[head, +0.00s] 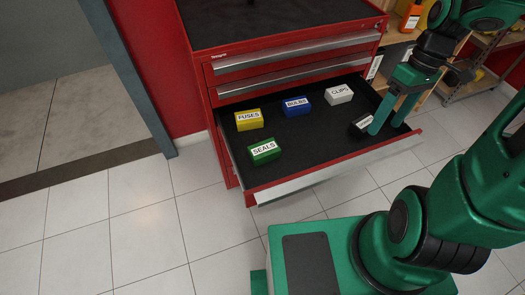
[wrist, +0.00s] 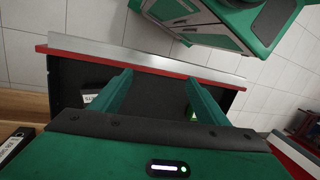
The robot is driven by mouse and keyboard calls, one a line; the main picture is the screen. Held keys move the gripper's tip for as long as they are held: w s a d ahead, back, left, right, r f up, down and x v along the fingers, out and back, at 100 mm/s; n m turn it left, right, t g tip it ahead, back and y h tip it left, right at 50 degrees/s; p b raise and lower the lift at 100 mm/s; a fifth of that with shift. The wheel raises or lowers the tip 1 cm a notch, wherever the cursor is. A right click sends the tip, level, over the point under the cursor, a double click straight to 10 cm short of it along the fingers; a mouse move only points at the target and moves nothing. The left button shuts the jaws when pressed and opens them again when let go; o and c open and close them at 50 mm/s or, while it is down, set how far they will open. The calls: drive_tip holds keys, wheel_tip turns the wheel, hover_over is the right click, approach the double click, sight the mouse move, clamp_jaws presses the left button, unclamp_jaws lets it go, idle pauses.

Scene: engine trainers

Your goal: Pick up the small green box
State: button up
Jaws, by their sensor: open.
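The small green box (head: 265,152), labelled SEALS, lies in the open drawer near its front left corner. My gripper (head: 387,127) is over the right end of the drawer, well to the right of the green box, with its fingers apart and nothing between them. A black box (head: 360,125) with a white label lies beside the fingers, partly hidden by them. In the wrist view, my gripper (wrist: 158,78) is open above the dark drawer floor. A green patch (wrist: 194,115) beside the right finger may be the green box, mostly hidden.
The red drawer (head: 335,169) also holds a yellow FUSES box (head: 249,120), a blue BULBS box (head: 297,107) and a white CLIPS box (head: 339,94). Closed drawers (head: 295,65) stand above the back. The drawer's middle is clear. A wooden shelf (head: 470,68) stands at right.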

drive_tip(key=w+a+f+n+g+y, duration=0.1)
drive_tip(key=w+a+f+n+y, duration=0.1)
drive_tip(key=w+a+f+n, duration=0.35)
drive_tip(key=n+g+y, duration=0.2)
drive_tip(key=n+y, duration=0.6)
drive_tip(key=n, duration=0.3)
approach(270, 146)
drive_tip(key=shift+s+d+f, duration=0.15)
drive_tip(key=shift+s+d, duration=0.05)
drive_tip(key=shift+s, duration=0.4)
drive_tip(key=shift+a+n, duration=0.25)
drive_tip(key=shift+a, duration=0.05)
drive_tip(key=shift+w+a+f+y, duration=0.1)
drive_tip(key=shift+a+y, duration=0.15)
drive_tip(key=shift+y, duration=0.05)
drive_tip(key=x, duration=0.4)
drive_tip(key=shift+a, duration=0.2)
drive_tip(key=shift+w+f+x, duration=0.1)
drive_tip(key=shift+f+x, duration=0.05)
drive_tip(key=shift+x, duration=1.45)
drive_tip(key=shift+w+f+x, duration=0.1)
drive_tip(key=shift+w+x, duration=0.05)
drive_tip(key=shift+x, duration=1.45)
drive_tip(key=shift+c, duration=0.4)
